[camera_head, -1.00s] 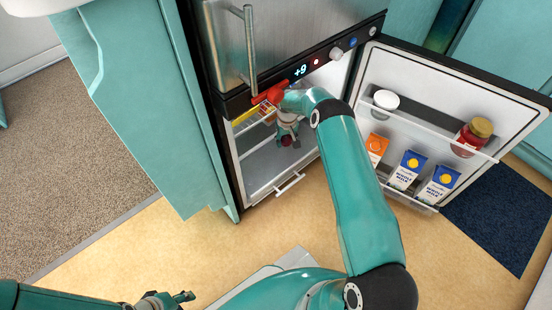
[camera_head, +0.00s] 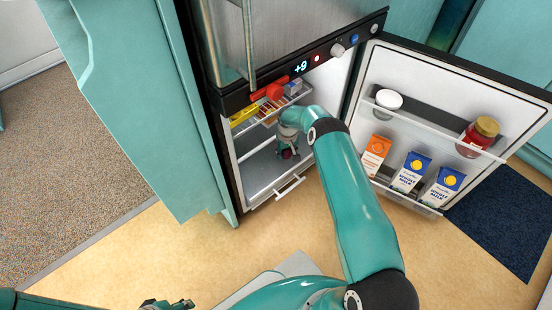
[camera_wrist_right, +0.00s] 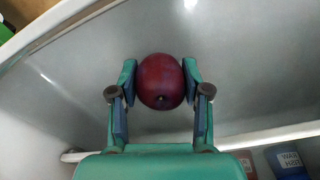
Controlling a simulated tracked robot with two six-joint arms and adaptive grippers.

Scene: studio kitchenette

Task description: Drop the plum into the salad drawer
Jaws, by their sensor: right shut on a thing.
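The dark red plum (camera_wrist_right: 160,82) is between the two fingertips of my right gripper (camera_wrist_right: 160,80) in the right wrist view, and the gripper is shut on it. In the head view my right gripper (camera_head: 288,148) is inside the open fridge, below the wire shelf, with the plum (camera_head: 287,154) at its tip. The salad drawer, low in the fridge, shows its pale handle (camera_head: 290,187) at the front. How far it is pulled out is hard to tell. My left gripper (camera_head: 167,303) is partly cut off at the bottom edge.
The fridge door (camera_head: 455,110) stands open at the right, with an orange carton (camera_head: 375,154), milk cartons (camera_head: 411,172), a white tub (camera_head: 388,99) and a red jar (camera_head: 480,135). Red and yellow items (camera_head: 262,98) lie on the wire shelf. A teal cabinet (camera_head: 125,95) borders the fridge's left.

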